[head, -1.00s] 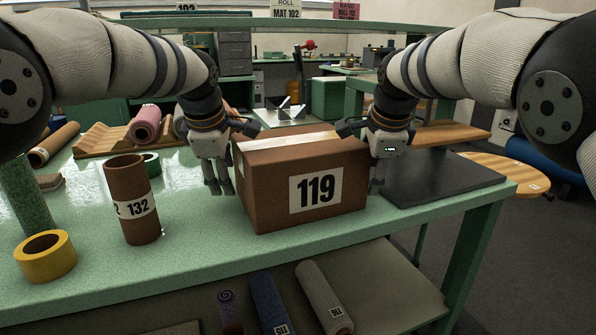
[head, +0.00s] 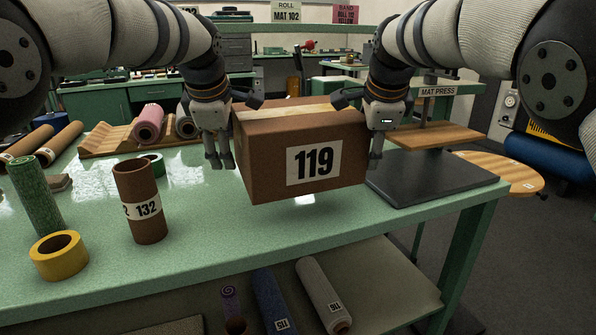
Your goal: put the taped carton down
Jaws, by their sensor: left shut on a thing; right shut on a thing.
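The taped carton (head: 270,165) is a brown box with a tan tape strip along its top and a white label reading 119 on its front. It hangs between my two grippers, roughly level, a little above the green table (head: 240,235), with a shadow below it. My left gripper (head: 221,158) is at the carton's left side and my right gripper (head: 375,158) is at its right side. Both are shut on the carton. The exact contact of the fingers is partly hidden by the box.
A brown tube labelled 132 (head: 137,185), a yellow tape roll (head: 58,262) and a green roll (head: 35,195) stand at left. A dark mat press plate (head: 440,178) lies right of the carton. Table beneath and in front of the carton is clear. Rolls lie on the lower shelf.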

